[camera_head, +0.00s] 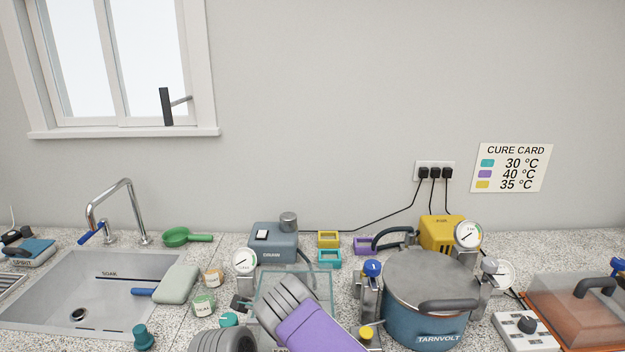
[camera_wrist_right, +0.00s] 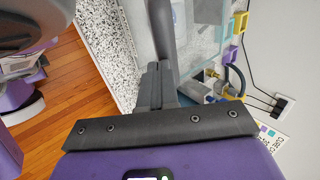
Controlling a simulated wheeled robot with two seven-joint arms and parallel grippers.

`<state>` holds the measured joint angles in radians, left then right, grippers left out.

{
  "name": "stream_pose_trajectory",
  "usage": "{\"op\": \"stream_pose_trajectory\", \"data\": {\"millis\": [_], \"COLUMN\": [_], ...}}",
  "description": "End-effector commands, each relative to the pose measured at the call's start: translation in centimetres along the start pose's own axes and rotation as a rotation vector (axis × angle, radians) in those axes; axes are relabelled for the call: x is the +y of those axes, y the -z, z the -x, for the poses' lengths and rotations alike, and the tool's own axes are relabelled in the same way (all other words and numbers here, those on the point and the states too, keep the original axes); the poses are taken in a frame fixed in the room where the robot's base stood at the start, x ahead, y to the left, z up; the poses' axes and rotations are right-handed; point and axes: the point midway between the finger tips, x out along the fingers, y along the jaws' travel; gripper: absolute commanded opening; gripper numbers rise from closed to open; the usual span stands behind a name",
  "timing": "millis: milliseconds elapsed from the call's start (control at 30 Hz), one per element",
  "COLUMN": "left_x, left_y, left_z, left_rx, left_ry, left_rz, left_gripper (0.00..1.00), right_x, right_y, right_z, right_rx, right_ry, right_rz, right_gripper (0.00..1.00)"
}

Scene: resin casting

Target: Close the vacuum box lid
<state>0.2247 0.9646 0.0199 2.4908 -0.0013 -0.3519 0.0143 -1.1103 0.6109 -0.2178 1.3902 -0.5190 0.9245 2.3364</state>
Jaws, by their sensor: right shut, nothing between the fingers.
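The vacuum box (camera_head: 327,291) is a clear, teal-edged glass box on the counter, right of a round gauge. My right gripper (camera_head: 284,294), with a purple body and grey fingers, is in front of it and hides much of its front and middle. Clear panes also show beyond the fingers in the right wrist view (camera_wrist_right: 205,38). I cannot tell the lid's angle or whether the gripper touches it. In that view the right gripper (camera_wrist_right: 158,75) is shut with nothing held. My left gripper is not identifiable in the head view.
A blue-grey pump (camera_head: 274,243) stands behind the box. A blue pressure pot (camera_head: 428,300) stands close on its right. Small teal (camera_head: 329,257), yellow and purple moulds lie behind. Jars (camera_head: 203,304) and a sink (camera_head: 95,290) are on the left.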

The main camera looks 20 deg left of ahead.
Motion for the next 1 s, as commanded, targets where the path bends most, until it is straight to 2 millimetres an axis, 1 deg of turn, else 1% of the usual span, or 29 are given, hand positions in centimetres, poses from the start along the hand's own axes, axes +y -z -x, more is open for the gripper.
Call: {"op": "stream_pose_trajectory", "data": {"millis": [133,233,367,433,467,500,533,700,800,900,1000], "left_x": [0.0,0.2,0.7,1.0,1.1,0.9,0.8,0.8,0.8,0.8,0.8], "left_y": [0.0,0.0,-0.1,-0.1,-0.1,-0.1,-0.1,-0.1,-0.1,-0.1,-0.1], "left_z": [0.1,0.6,1.8,2.7,2.8,2.4,2.3,2.1,2.2,2.2,2.2], "left_rx": [0.001,0.001,0.001,0.001,0.001,0.001,0.001,0.000,0.000,0.000,0.000], "left_ry": [0.000,0.000,0.000,0.000,0.000,0.000,0.000,0.000,0.000,0.000,0.000], "left_rz": [0.000,0.000,0.000,0.000,0.000,0.000,0.000,0.000,0.000,0.000,0.000], "left_gripper": [0.43,0.43,0.43,0.43,0.43,0.43,0.43,0.43,0.43,0.43,0.43], "right_x": [-0.1,-0.5,-1.5,-2.2,-2.2,-1.1,-0.6,1.8,2.9,3.6,4.0], "right_y": [0.1,0.1,0.0,-0.1,-0.2,-0.2,-0.2,-0.2,-0.1,-0.1,-0.1], "right_z": [0.2,0.8,2.6,3.9,4.5,5.2,5.7,8.6,9.9,10.8,11.3], "right_rx": [0.001,0.001,-0.001,-0.003,-0.005,-0.007,-0.006,-0.006,-0.004,-0.004,-0.002], "right_ry": [0.001,0.001,0.002,0.002,0.003,0.004,0.003,0.003,0.001,0.002,0.000], "right_rz": [-0.002,-0.002,0.001,0.003,0.004,0.006,0.006,0.005,0.004,0.004,0.003], "right_gripper": [0.00,0.00,0.00,0.00,0.00,0.00,0.00,0.00,0.00,0.00,0.00]}}
